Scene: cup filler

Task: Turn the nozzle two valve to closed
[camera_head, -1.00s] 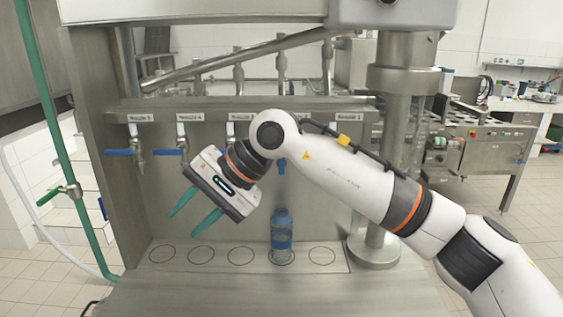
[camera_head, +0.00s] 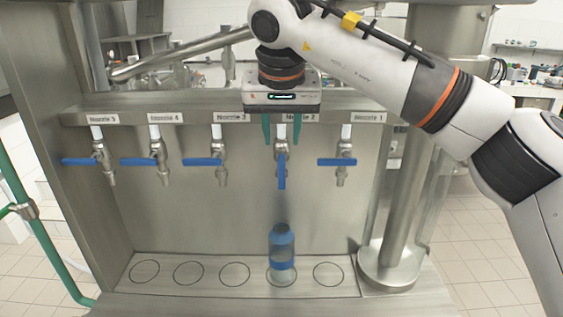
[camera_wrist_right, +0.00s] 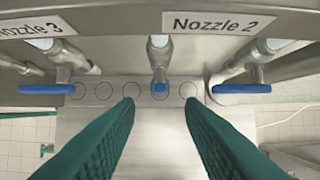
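The nozzle two valve has a blue handle (camera_head: 282,172) that points straight down, under the Nozzle 2 label (camera_wrist_right: 218,24). My right gripper (camera_head: 282,142) points down from above, its green fingers spread open on either side of the nozzle two pipe, with the tips just above the handle. In the right wrist view the handle (camera_wrist_right: 160,91) shows end-on in the gap between the fingers, and neither finger visibly touches it. A blue bottle (camera_head: 282,248) stands upright on the marked circle below this nozzle. My left gripper is not in view.
The neighbouring nozzle 3 handle (camera_head: 202,162) and nozzle 1 handle (camera_head: 337,162) lie horizontal on either side. The nozzle 4 handle (camera_head: 138,162) and nozzle 5 handle (camera_head: 82,161) are horizontal too. A thick steel column (camera_head: 404,170) stands at the right.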

